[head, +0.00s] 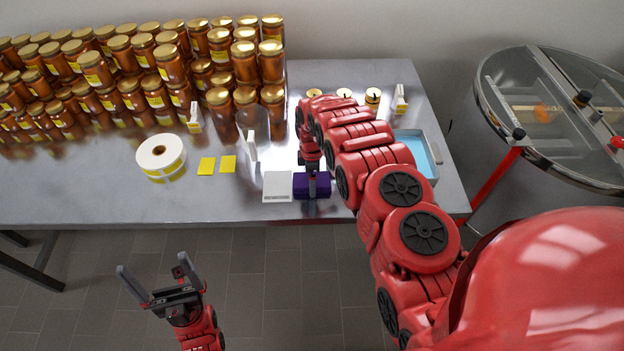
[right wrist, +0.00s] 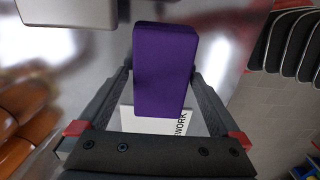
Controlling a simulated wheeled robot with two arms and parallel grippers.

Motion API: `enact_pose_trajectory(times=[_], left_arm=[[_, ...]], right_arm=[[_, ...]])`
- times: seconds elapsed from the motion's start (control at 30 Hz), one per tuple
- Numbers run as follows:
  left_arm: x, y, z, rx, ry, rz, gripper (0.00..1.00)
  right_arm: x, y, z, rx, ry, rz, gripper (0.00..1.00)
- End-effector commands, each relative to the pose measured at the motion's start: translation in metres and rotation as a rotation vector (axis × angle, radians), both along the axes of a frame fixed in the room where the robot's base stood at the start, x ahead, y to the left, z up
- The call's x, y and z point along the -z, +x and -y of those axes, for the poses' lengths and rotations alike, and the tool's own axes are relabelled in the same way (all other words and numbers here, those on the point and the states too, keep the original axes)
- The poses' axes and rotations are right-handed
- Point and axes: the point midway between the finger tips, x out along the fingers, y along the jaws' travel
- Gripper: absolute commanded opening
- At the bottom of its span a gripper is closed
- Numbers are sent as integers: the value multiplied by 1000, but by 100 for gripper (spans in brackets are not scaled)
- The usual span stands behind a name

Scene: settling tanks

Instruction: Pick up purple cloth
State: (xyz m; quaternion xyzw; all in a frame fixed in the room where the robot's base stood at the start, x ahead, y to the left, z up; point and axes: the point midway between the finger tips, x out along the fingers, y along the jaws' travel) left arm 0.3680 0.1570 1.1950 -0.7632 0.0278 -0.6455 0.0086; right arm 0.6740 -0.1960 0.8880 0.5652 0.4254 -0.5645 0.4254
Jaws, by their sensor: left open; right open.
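The purple cloth (head: 322,187) is a folded block lying near the front edge of the metal table. In the right wrist view the cloth (right wrist: 163,62) sits between the two open fingers of my right gripper (right wrist: 158,90). In the head view my right gripper (head: 311,180) is over the cloth and hides part of it. Whether the fingers touch the cloth cannot be told. My left gripper (head: 158,283) is open and empty, low at the left in front of the table.
A white card (head: 277,186) lies directly left of the cloth. Yellow labels (head: 207,166), a label roll (head: 161,154) and many stacked honey jars (head: 170,62) stand further left and back. A blue tray (head: 432,158) is at the right, partly behind my arm. A round tank (head: 560,110) stands beyond.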

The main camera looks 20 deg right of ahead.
Motion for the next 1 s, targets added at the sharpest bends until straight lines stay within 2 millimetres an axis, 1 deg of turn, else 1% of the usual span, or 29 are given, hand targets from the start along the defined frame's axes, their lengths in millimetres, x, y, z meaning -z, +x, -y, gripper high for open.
enact_pose_trajectory(times=[0.27,0.3,0.37,0.5,0.67,0.7,0.73,1.0], left_arm=[[-1,0,0,0,0,0,100],[-1,0,0,0,0,0,100],[-1,0,0,0,0,0,100],[0,0,0,0,0,0,100],[-1,0,0,0,0,0,100],[-1,0,0,0,0,0,100],[0,0,0,0,0,0,100],[0,0,0,0,0,0,100]], right_arm=[[2,0,0,-1,0,0,100],[2,0,0,-1,0,0,96],[2,0,0,-1,0,0,86],[2,0,0,-1,0,-1,60],[2,0,0,-1,0,0,32],[2,0,0,-1,0,-1,24],[2,0,0,-1,0,0,20],[0,1,-2,-1,0,0,20]])
